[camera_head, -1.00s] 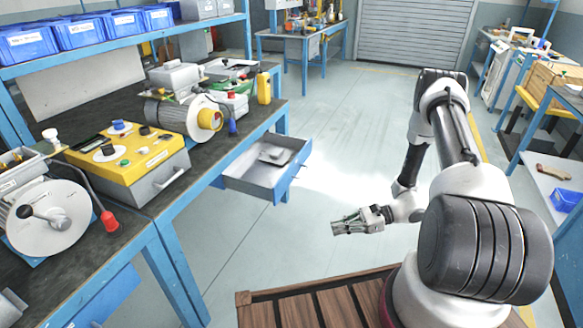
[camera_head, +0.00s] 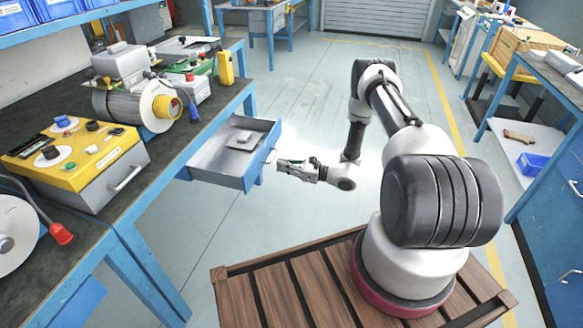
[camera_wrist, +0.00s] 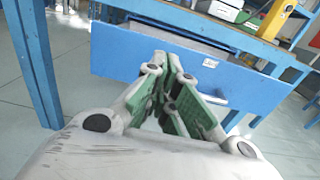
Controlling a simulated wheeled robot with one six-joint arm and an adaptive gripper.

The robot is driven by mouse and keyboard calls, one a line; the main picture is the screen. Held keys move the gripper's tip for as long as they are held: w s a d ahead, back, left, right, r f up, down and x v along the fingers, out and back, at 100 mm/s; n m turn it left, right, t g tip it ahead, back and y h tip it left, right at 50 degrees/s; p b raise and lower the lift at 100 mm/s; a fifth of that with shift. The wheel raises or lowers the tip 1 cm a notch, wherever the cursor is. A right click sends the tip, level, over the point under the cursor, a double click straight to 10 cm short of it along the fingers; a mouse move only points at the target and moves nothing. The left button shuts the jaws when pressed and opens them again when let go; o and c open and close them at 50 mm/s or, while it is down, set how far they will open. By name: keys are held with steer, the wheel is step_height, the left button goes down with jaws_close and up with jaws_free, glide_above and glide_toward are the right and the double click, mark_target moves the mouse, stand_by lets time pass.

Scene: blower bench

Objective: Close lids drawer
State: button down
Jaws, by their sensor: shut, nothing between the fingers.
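The drawer (camera_head: 222,178) is pulled out from under the bench, with a grey inside, a blue front and a flat grey piece lying in it. My gripper (camera_head: 281,165) is shut and empty, just right of the drawer front in the head view. Whether the fingertips touch the front I cannot tell.
A blue bench leg (camera_wrist: 35,60) stands left of the drawer in the wrist view. The floor (camera_head: 310,100) beyond my arm is clear.

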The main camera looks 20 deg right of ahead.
mark_target(257, 160)
steer(key=x, duration=0.7)
steer(key=shift+w+a, duration=0.2)
steer(key=shift+a, duration=0.1)
steer(key=shift+a, duration=0.1)
